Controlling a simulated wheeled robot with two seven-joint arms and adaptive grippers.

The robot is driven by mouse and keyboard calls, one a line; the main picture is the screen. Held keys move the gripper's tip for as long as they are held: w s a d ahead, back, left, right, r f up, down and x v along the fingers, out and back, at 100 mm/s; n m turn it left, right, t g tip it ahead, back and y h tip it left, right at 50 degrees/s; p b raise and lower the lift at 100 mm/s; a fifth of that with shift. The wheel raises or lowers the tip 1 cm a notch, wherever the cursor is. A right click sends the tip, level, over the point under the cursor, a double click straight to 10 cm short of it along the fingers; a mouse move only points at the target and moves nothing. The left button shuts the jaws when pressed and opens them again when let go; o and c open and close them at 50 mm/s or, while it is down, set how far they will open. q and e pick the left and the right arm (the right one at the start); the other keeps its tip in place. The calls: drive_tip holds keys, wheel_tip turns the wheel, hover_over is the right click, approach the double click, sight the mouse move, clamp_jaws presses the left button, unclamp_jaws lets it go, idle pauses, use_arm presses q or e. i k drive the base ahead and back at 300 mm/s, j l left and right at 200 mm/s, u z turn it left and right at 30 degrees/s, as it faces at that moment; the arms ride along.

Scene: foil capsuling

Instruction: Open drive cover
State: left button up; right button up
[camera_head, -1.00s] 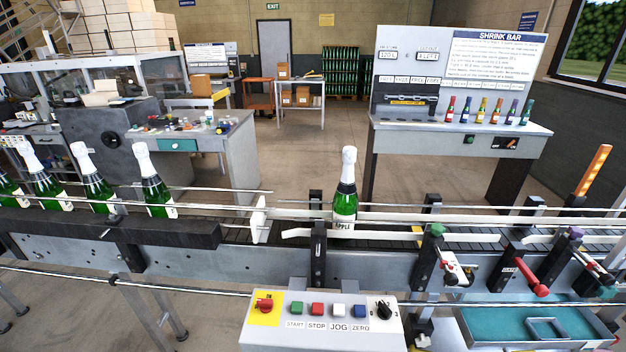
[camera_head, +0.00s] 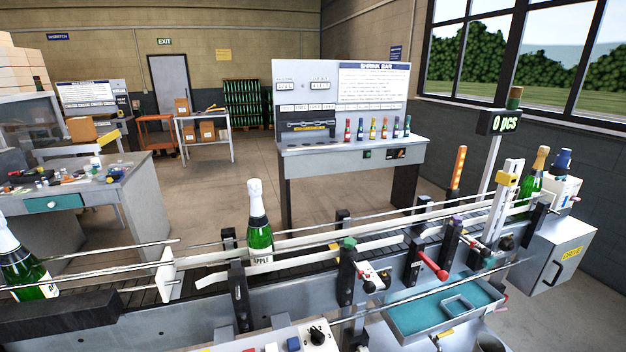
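A grey box (camera_head: 539,262) hangs at the far right end of the conveyor, below its deck. Its front door (camera_head: 571,268) carries a yellow label (camera_head: 573,252) that seems to read DRIVE, and a dark upright handle (camera_head: 556,273). The door looks closed, flush with the box. Neither of my grippers shows in the head view.
The conveyor (camera_head: 140,337) runs across the front with guide rails and clamps with coloured knobs. A green bottle (camera_head: 259,235) stands on it. A control panel (camera_head: 275,340) and a teal tray (camera_head: 445,308) sit on the near side. Floor shows beside the box.

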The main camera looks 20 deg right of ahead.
sight(565, 258)
drive_tip(key=z, duration=2.35)
drive_tip(key=i+l, duration=1.9)
drive_tip(key=l, duration=0.25)
